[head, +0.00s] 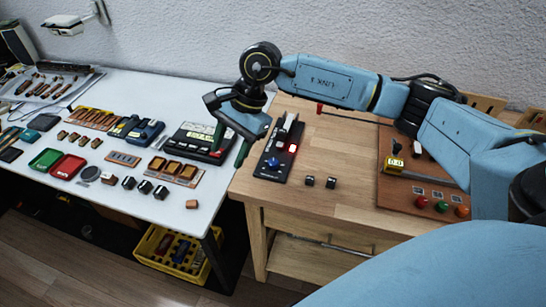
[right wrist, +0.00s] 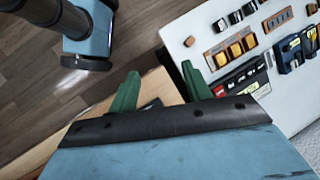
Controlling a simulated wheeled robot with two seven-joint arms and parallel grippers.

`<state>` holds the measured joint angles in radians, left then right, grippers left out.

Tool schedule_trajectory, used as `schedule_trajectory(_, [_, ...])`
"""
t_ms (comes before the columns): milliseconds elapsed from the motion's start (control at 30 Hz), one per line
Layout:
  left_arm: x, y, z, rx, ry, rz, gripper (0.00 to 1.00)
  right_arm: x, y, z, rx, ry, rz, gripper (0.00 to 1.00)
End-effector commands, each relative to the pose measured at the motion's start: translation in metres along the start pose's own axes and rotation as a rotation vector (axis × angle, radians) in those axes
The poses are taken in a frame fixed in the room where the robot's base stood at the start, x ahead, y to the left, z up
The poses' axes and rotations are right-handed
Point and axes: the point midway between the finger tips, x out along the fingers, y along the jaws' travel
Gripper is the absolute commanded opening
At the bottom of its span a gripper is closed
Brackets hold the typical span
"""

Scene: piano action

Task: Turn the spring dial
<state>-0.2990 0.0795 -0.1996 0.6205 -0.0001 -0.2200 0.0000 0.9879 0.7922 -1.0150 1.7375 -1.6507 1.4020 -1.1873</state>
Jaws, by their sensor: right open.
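A black panel (head: 290,135) stands on the wooden bench, with a blue knob (head: 273,163), a lit red part and a pale lever on it. The blue knob looks like the dial, but I cannot tell for sure. My right gripper (head: 229,153) hangs to the left of the panel, near the seam between the two tables, apart from the knob. Its green fingers are spread with nothing between them in the right wrist view (right wrist: 160,70). The knob cannot be made out in the right wrist view. My left gripper is not in view.
A brown board (head: 398,190) with coloured buttons stands farther right. The white table (head: 150,207) holds trays, blocks and a black device (head: 196,143). A yellow crate (head: 150,243) sits below it.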

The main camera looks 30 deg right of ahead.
Motion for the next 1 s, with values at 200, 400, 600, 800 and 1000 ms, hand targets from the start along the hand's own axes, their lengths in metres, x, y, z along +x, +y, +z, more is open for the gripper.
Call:
schedule_trajectory(200, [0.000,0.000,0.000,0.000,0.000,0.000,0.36,-0.057,0.019,-0.083,-0.041,0.340,0.167,0.49])
schedule_trajectory(400, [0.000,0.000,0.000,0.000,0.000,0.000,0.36,-0.063,0.027,-0.101,-0.040,0.403,0.214,0.49])
schedule_trajectory(600, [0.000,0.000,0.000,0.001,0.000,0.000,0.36,-0.031,0.034,-0.114,-0.039,0.400,0.215,0.49])
schedule_trajectory(800, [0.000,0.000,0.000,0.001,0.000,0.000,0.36,0.009,0.043,-0.130,-0.039,0.398,0.213,0.49])
schedule_trajectory(1000, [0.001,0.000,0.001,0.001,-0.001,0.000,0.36,0.037,0.048,-0.143,-0.039,0.398,0.210,0.49])
